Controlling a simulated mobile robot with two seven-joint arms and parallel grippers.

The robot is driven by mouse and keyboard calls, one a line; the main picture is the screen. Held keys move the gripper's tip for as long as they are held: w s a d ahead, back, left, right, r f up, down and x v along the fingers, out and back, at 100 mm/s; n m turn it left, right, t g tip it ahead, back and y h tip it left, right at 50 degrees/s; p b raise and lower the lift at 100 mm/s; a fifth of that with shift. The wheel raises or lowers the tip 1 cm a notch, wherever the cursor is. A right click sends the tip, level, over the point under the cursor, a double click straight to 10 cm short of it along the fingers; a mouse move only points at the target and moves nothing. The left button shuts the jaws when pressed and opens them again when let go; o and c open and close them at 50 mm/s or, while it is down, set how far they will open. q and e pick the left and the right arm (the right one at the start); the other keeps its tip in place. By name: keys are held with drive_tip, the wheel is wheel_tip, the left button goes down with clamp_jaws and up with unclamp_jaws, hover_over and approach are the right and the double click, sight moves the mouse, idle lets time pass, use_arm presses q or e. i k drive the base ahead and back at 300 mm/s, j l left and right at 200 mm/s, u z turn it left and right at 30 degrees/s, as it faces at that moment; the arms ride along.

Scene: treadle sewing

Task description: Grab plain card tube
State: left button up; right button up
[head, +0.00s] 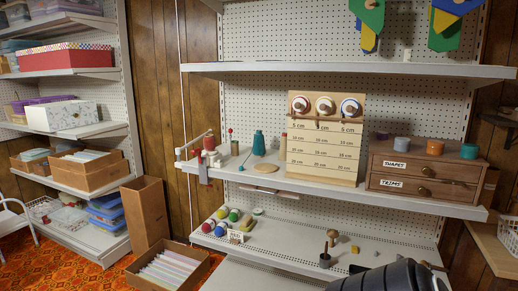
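I cannot pick out a plain card tube with certainty. On the middle shelf (330,186) are a red winder with a metal clamp (208,155) at the shelf's left end, a teal cone (258,143), a flat tan disc (264,168) and a wooden board (324,173) with three round spools and centimetre labels. A small tan piece (355,249) on the lower shelf is too small to identify. Neither of my grippers shows in the head view. A dark rounded part at the bottom right edge shows no fingertips.
A wooden drawer box (425,172) with several coloured round pots on top stands right of the board. Coloured balls (222,212) and a wooden mushroom shape (332,236) sit on the lower shelf. A box of files (167,271) stands on the floor. Shelves with boxes fill the left.

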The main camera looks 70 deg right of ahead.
sight(209, 142)
drive_tip(key=i+j+z, duration=0.1)
drive_tip(key=i+z, duration=0.15)
drive_tip(key=i+j+z, duration=0.15)
drive_tip(key=i+z, duration=0.15)
drive_tip(key=z, duration=1.95)
